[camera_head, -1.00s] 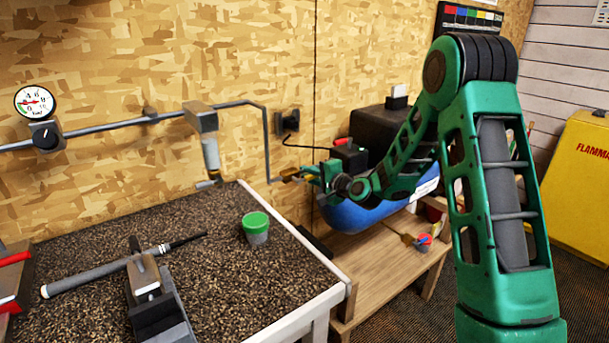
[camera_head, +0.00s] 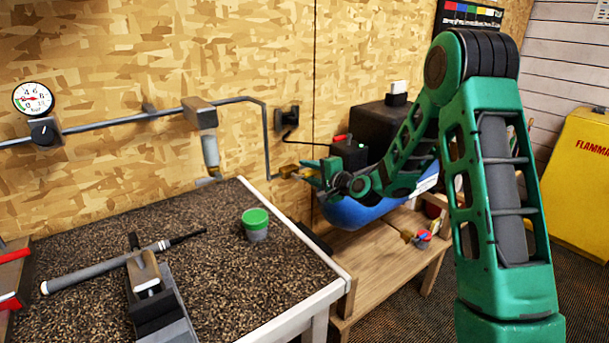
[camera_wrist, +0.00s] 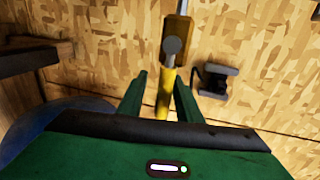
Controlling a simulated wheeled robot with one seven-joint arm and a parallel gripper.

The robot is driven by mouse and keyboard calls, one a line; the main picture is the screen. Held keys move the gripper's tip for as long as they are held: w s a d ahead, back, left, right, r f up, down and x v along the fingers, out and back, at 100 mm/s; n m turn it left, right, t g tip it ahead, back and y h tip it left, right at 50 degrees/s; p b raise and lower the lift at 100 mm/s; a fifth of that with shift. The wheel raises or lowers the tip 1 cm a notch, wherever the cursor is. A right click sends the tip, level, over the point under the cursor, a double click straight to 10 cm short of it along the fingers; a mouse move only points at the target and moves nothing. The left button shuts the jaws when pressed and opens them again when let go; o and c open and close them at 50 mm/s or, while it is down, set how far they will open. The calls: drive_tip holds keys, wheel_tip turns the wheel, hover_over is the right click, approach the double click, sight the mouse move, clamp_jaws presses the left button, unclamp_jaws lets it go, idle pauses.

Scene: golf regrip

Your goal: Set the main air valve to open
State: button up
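The main air valve (camera_head: 287,171) is a small brass-coloured body at the lower end of the grey wall pipe. In the wrist view, its body (camera_wrist: 178,32) is at top centre, with a round grey stem end. A yellow lever (camera_wrist: 163,105) runs from it down between my fingers. My gripper (camera_head: 312,172) is at the valve, right of the pipe. In the wrist view, my gripper (camera_wrist: 160,75) is open, one finger on each side of the lever. The right finger is close to the lever; contact cannot be told. The lever's lower end is hidden by my gripper body.
A blue tank (camera_head: 350,212) with a black compressor stands on a wooden bench (camera_head: 375,255) below my forearm. A wall outlet (camera_head: 288,119) is above the valve. The worktable (camera_head: 90,240) at left holds a green-lidded cup (camera_head: 256,222) and a clamped club. A pressure gauge (camera_head: 33,98) is on the pipe.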

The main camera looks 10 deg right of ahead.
drive_tip(key=v, duration=1)
drive_tip(key=shift+s, duration=0.2)
drive_tip(key=shift+f, duration=0.1)
drive_tip(key=s+d+n+g+h, duration=0.2)
drive_tip(key=s+d+g, duration=0.2)
drive_tip(key=s, duration=1.1)
drive_tip(key=s+d+n+g+h, duration=0.2)
drive_tip(key=s+d+g, duration=0.3)
drive_tip(key=s, duration=1)
drive_tip(key=s+d+r+n+g+h, duration=0.1)
drive_tip(key=s+d+n+g, duration=0.2)
drive_tip(key=s, duration=1.2)
drive_tip(key=d+g, duration=0.2)
drive_tip(key=d, duration=0.1)
drive_tip(key=shift+h, duration=0.4)
